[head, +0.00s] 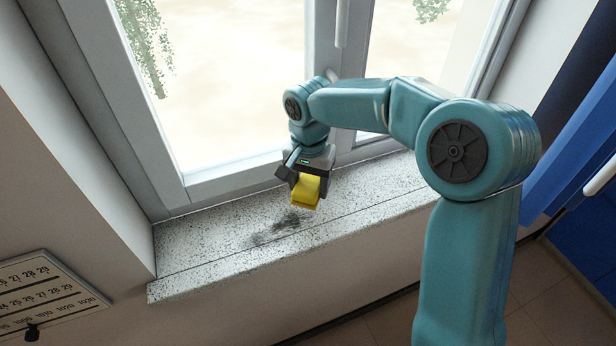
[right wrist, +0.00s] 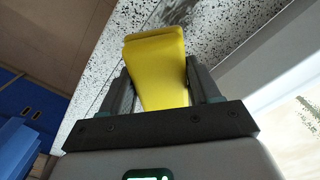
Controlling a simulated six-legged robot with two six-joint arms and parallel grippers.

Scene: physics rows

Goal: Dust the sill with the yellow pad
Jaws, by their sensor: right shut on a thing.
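The yellow pad (head: 306,191) is in my right gripper (head: 309,181), which is shut on it above the sill. In the right wrist view the pad (right wrist: 157,68) sits between the two fingers of the gripper (right wrist: 160,88). The sill (head: 200,240) is speckled grey stone and runs below the window. A dark smudge of dust (head: 280,226) lies on the sill, left of and below the pad in the head view. I cannot tell whether the pad touches the sill. My left gripper is in neither view.
The window frame (head: 230,179) rises behind the sill, with a handle (head: 342,22) at the top. A calendar-like panel (head: 42,290) hangs on the wall at lower left. Blue furniture (head: 590,130) stands at the right. The left part of the sill is free of objects.

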